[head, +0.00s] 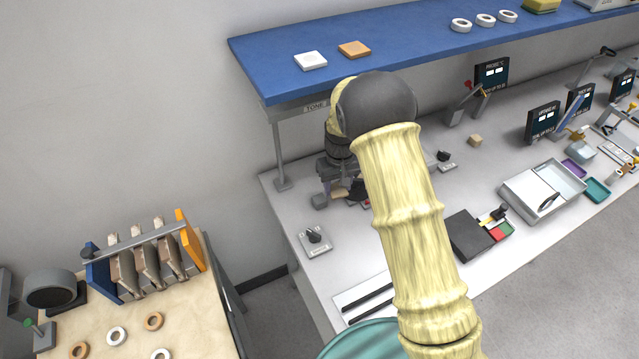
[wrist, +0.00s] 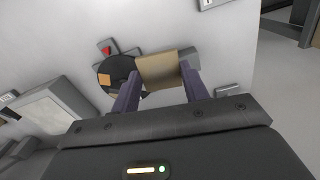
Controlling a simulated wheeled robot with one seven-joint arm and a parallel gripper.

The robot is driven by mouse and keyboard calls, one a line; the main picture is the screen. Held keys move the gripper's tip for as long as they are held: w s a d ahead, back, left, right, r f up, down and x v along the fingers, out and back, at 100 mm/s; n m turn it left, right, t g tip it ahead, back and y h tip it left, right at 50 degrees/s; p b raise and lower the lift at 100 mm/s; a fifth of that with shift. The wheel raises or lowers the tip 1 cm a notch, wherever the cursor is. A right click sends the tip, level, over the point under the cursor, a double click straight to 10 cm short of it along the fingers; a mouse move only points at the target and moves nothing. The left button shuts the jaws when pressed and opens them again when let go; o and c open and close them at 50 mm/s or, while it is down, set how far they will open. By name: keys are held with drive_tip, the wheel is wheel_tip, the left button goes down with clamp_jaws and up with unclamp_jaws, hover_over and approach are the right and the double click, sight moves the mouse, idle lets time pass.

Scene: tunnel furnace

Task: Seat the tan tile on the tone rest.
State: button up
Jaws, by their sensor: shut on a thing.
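The tan tile (wrist: 160,69) is between the two fingers of my gripper (wrist: 158,86) in the wrist view, held at its near end. My gripper is shut on it above the light bench top. In the head view my gripper (head: 345,188) is low over the bench's left end, partly hidden by my arm, with a small tan edge showing. A black round disc (wrist: 118,74) with an orange square lies left of the tile, and a grey block (wrist: 189,58) lies beside its right edge. I cannot tell which piece is the tone rest, or whether the tile touches anything.
A small knob box (head: 314,240) stands near the bench's left edge. A dark box (head: 468,235) and grey trays stand rightward.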

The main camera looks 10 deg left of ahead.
drive_tip(key=n, duration=0.1)
approach(320, 199)
drive_tip(key=shift+a+b, duration=0.1)
drive_tip(key=shift+b, duration=0.25)
drive_tip(key=shift+f+b, duration=1.4)
drive_tip(key=shift+f, duration=0.45)
drive_tip(key=shift+f+b, duration=0.45)
drive_tip(key=shift+f, duration=0.7)
drive_tip(key=shift+f, duration=0.4)
drive_tip(key=o, duration=1.1)
drive_tip(key=shift+c, duration=0.2)
